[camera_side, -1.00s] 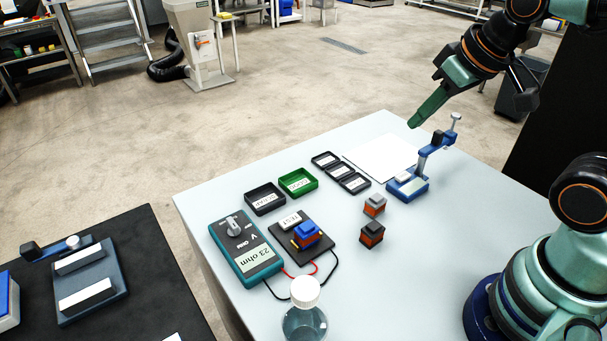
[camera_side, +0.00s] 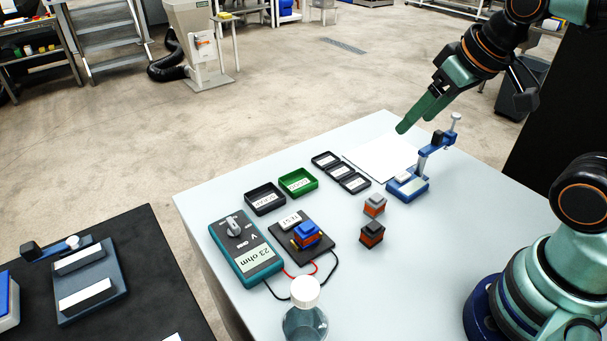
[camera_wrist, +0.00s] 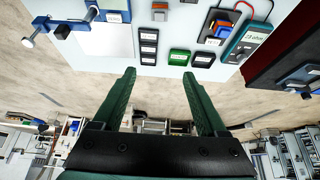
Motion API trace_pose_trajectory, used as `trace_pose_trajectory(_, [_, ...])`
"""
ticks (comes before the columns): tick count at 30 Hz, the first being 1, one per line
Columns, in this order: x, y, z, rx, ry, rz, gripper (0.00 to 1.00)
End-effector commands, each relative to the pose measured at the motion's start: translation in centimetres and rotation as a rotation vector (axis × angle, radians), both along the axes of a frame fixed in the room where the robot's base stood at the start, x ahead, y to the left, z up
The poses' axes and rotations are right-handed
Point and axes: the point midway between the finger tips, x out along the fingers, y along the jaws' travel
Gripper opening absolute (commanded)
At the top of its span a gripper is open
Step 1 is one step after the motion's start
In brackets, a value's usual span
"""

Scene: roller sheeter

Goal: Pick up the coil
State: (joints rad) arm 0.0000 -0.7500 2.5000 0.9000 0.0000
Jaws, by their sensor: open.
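Three small coils with orange-red windings are on the pale table. One with a blue top (camera_side: 307,232) sits on the black test plate (camera_side: 285,241); it also shows in the wrist view (camera_wrist: 214,41). One with a light grey top (camera_side: 375,204) and one with a dark top (camera_side: 372,235) stand on the bare table. In the wrist view a coil (camera_wrist: 160,11) shows at the top edge. My gripper (camera_side: 416,123) is open and empty, in the air above the table's far right part, away from all coils. Its two green fingers (camera_wrist: 159,73) are spread in the wrist view.
A blue clamp stand (camera_side: 408,190) is below my gripper, beside a white sheet (camera_side: 378,157). A meter (camera_side: 245,250) reading 23 ohm is wired to the test plate. Black (camera_side: 265,199) and green (camera_side: 298,182) trays, a three-part tray (camera_side: 340,172) and a capped bottle (camera_side: 305,318) stand around.

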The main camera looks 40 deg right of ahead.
Motion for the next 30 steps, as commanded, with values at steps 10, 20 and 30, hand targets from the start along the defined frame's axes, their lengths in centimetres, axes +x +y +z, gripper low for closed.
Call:
trace_pose_trajectory(10, [2.6,3.2,-0.9,-0.112,0.114,0.332,0.75])
trace_pose_trajectory(20, [6.7,10.5,-5.2,-0.285,0.280,0.979,0.75])
trace_pose_trajectory(30, [7.9,16.4,-10.7,-0.376,0.377,1.478,0.75])
